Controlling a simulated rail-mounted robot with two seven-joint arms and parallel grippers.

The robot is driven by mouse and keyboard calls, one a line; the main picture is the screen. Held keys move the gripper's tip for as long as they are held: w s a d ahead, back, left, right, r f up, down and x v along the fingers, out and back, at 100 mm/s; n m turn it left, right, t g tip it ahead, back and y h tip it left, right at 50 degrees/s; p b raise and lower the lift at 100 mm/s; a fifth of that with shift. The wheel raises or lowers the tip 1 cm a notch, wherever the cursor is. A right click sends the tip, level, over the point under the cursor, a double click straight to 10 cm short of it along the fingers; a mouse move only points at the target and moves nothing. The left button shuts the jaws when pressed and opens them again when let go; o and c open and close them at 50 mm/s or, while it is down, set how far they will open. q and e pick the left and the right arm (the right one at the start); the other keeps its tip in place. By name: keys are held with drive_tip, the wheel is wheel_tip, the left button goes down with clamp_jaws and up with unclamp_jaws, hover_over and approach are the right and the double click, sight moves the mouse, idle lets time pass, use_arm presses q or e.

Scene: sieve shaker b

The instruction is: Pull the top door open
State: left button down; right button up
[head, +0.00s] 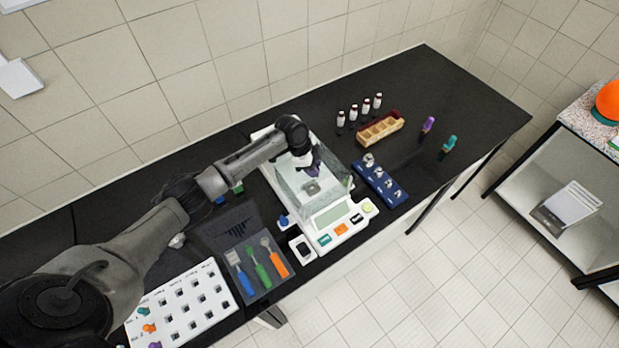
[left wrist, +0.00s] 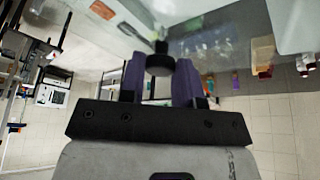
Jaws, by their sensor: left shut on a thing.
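The balance (head: 343,232) is a white instrument with a display and a clear glass chamber (head: 334,196) on the black bench. My left gripper (head: 313,165), with purple fingers, is over the chamber's top. In the left wrist view a dark round knob (left wrist: 160,64) sits between the fingers, and my left gripper (left wrist: 160,75) is shut on it. The knob is by the glass top door (left wrist: 205,45) of the chamber. The arm hides part of the chamber's back, so I cannot tell how far the top door is open. My right gripper is out of view.
Several small bottles (head: 360,109) and a wooden divided tray (head: 380,130) stand behind the balance to the right. A blue weight block (head: 380,184) is close to its right side. A tool tray (head: 257,266) and a white hole board (head: 186,306) lie to the left.

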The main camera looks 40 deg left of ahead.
use_arm(q)
drive_tip(key=w+a+b, duration=0.1)
drive_tip(key=a+b, duration=0.1)
drive_tip(key=a, duration=0.1)
drive_tip(key=w+a+b, duration=0.1)
drive_tip(key=a+b, duration=0.1)
drive_tip(key=a, duration=0.1)
drive_tip(key=a+b, duration=0.2)
drive_tip(key=a, duration=0.2)
drive_tip(key=shift+w+f, duration=0.15)
drive_tip(key=shift+w, duration=0.25)
drive_tip(key=shift+w+a+b, duration=0.15)
drive_tip(key=shift+a+b, duration=0.2)
drive_tip(key=shift+a, duration=0.2)
drive_tip(key=c, duration=0.8)
unclamp_jaws()
drive_tip(key=shift+r, duration=0.2)
drive_tip(key=b+v, duration=0.1)
drive_tip(key=v, duration=1.2)
drive_tip(key=shift+a+r+b, duration=0.2)
drive_tip(key=shift+r+b, duration=0.1)
drive_tip(key=shift+b, duration=0.05)
